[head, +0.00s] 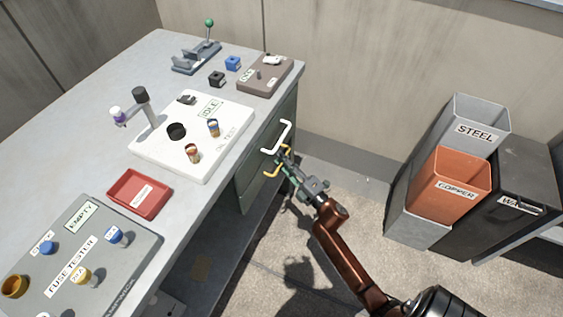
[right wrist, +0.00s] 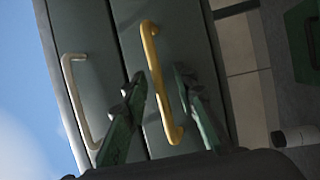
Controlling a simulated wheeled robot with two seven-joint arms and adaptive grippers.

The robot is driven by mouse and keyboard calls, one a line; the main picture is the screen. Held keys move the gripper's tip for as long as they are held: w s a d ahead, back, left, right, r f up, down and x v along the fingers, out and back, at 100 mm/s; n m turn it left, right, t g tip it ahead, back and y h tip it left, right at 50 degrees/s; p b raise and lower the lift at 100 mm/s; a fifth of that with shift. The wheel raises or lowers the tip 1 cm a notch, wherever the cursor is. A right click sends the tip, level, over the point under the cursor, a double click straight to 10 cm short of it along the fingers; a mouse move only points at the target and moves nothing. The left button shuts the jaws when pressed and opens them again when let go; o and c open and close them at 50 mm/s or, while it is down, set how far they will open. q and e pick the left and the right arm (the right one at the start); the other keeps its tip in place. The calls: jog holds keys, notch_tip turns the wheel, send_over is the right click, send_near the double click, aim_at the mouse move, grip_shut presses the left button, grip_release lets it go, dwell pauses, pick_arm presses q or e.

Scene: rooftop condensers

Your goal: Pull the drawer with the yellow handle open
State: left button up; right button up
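The yellow handle (head: 271,174) is on the front of a dark green drawer unit (head: 256,190) under the bench's right side. The white handle (head: 277,138) is on the drawer above it. In the right wrist view the yellow handle (right wrist: 155,62) runs between the two fingers of my right gripper (right wrist: 159,82), with visible gaps beside it. My right gripper (head: 287,162) is open in front of the drawer in the head view, partly covering the yellow handle. The drawer fronts look closed. My left gripper is not in view.
The bench (head: 100,120) holds a white test panel (head: 165,150), a red tray (head: 139,194) and a grey fuse tester (head: 125,270). Steel (head: 480,110) and copper (head: 450,175) bins stand to the right. The floor (head: 345,190) between bench and bins is clear.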

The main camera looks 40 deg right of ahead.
jog(key=shift+c, duration=0.7)
grip_shut()
